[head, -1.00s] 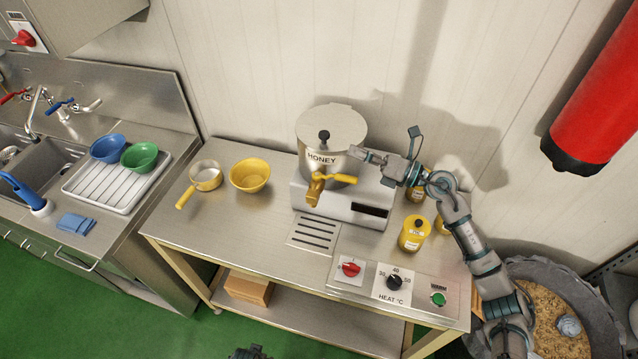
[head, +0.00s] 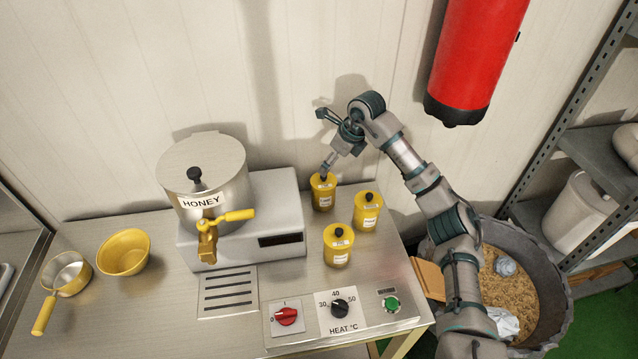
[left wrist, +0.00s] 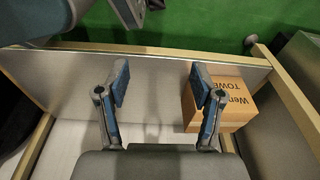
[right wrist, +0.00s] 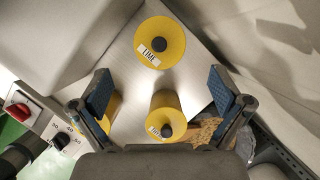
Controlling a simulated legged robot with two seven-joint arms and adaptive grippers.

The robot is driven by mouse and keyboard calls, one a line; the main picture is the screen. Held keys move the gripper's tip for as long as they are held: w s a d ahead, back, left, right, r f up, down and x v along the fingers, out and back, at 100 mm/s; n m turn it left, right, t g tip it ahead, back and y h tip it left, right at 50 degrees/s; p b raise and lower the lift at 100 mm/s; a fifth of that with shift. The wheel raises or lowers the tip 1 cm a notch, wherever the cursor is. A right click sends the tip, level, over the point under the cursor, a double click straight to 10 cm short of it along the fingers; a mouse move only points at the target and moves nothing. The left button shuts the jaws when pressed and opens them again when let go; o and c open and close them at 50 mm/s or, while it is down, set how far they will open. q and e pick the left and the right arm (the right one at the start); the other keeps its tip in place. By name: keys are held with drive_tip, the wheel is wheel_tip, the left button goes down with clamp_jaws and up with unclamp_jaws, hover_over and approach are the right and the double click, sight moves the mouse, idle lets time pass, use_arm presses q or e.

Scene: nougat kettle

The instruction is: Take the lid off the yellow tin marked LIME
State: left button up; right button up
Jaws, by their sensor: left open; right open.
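The yellow tin marked LIME (right wrist: 165,62) shows from above in the right wrist view, its round lid on with a dark knob. It appears to be the rear tin (head: 323,197) right of the kettle in the head view, where its label is too small to read surely. My right gripper (head: 326,142) is open and empty by that tin; one finger hangs close over its lid, and contact cannot be told. In the right wrist view, LIME lies beyond the open fingers (right wrist: 160,95). My left gripper (left wrist: 160,84) is open and empty.
Two more yellow tins, one at right (head: 368,212) and one in front (head: 337,246), stand close by. The HONEY kettle (head: 200,170) is left of the tins. A heat panel (head: 338,310) lies in front, a bin (head: 545,300) at right. A red cylinder (head: 480,60) hangs above.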

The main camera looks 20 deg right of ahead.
sight(329, 182)
drive_tip(key=x, duration=0.2)
drive_tip(key=shift+w+a+f, duration=0.1)
drive_tip(key=shift+a+f, duration=0.05)
drive_tip(key=shift+f, duration=0.1)
drive_tip(key=shift+x, duration=0.8)
drive_tip(key=x, duration=0.4)
drive_tip(key=shift+w+f, duration=0.1)
drive_tip(key=shift+f, duration=0.1)
drive_tip(key=shift+a+r, duration=0.1)
drive_tip(key=shift+r, duration=0.05)
